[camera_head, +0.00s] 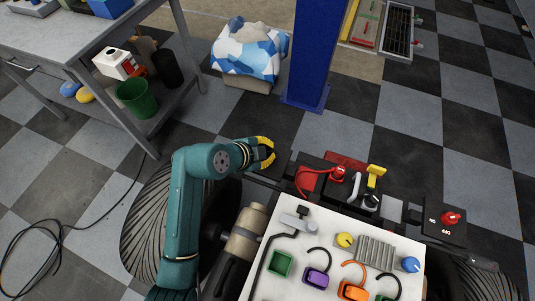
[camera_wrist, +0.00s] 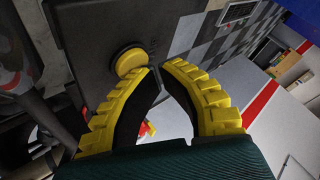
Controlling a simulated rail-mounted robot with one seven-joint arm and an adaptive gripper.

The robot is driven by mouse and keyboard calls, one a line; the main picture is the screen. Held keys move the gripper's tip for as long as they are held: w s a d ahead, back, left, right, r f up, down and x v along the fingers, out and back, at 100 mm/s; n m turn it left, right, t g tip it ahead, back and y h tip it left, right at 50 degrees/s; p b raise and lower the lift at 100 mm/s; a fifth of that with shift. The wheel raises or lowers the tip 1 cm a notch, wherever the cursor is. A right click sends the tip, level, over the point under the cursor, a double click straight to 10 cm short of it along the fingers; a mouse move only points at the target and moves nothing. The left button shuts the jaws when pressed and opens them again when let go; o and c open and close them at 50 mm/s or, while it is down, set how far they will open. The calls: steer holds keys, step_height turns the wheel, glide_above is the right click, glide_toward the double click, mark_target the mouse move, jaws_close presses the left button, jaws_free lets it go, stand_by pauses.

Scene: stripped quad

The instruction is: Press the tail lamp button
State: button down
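A round yellow button (camera_wrist: 130,62) on a dark panel (camera_wrist: 95,25) shows in the wrist view, just ahead and left of my fingertips. Its label is too small to read, so I cannot confirm that it is the tail lamp button. My gripper (camera_wrist: 159,69) has yellow ribbed fingers, with their tips almost together and nothing seen between them. The left tip is very near the button's lower right edge; I cannot tell whether they touch. In the head view my gripper (camera_head: 272,151) is beyond the white board, left of the red-switch box, and this button cannot be made out.
A white board (camera_head: 310,250) with coloured parts lies in front. Beyond it are a red switch (camera_head: 337,174), a yellow handle (camera_head: 376,172) and a dark box with a red knob (camera_head: 450,217). A blue post (camera_head: 314,55) stands behind. A grey workbench (camera_head: 85,40) is at left.

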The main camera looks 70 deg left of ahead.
step_height(320, 180, up, 6)
steer(key=p, duration=0.6)
steer(key=shift+r, duration=0.15)
